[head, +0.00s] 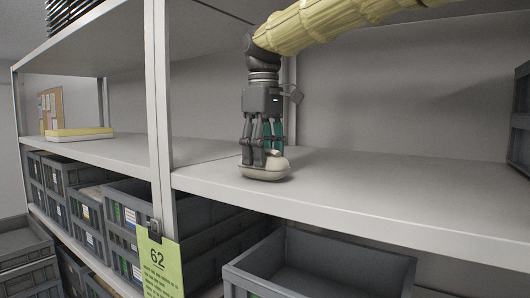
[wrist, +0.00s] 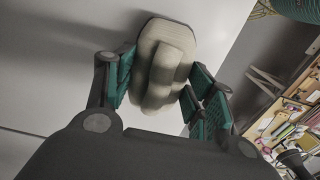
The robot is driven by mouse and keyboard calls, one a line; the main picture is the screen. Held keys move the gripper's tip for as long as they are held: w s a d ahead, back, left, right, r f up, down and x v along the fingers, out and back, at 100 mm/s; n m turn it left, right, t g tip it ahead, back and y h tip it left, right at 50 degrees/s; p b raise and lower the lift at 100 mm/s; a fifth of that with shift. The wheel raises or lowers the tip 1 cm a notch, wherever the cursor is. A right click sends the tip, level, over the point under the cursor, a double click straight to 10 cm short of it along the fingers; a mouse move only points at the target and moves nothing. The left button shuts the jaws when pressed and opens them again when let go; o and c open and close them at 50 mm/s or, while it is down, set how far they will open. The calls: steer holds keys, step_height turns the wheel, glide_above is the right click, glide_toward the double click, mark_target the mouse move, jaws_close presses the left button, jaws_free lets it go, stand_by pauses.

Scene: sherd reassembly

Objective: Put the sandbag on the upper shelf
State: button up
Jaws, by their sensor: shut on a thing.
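The sandbag (head: 264,171) is a small, pale beige, rounded bag at the front left of the upper shelf (head: 350,195). My gripper (head: 264,152) points straight down over it, with its teal-padded fingers shut on the bag's raised middle. The sandbag's underside is at the shelf surface; whether it rests fully there I cannot tell. In the wrist view the sandbag (wrist: 162,62) lies between the two fingers, with its wider base beyond them.
A grey upright post (head: 160,120) stands left of my gripper. Grey crates (head: 320,262) fill the level below. A yellow-edged tray (head: 80,133) lies on the left bay's shelf. The shelf right of the sandbag is clear up to a dark crate (head: 520,125).

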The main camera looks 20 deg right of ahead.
steer(key=shift+s, duration=0.15)
steer(key=shift+a+f, duration=0.1)
steer(key=o, duration=1.2)
steer(key=shift+w+f, duration=0.2)
steer(key=shift+w, duration=0.3)
steer(key=shift+c, duration=0.2)
steer(key=shift+o, duration=1.2)
steer(key=shift+w, duration=0.25)
steer(key=shift+s+r, duration=0.2)
steer(key=shift+s, duration=0.3)
steer(key=shift+w+r, duration=0.35)
steer(key=shift+r, duration=0.05)
step_height(320, 180, up, 11)
steer(key=b, duration=0.3)
steer(key=shift+s+r, duration=0.15)
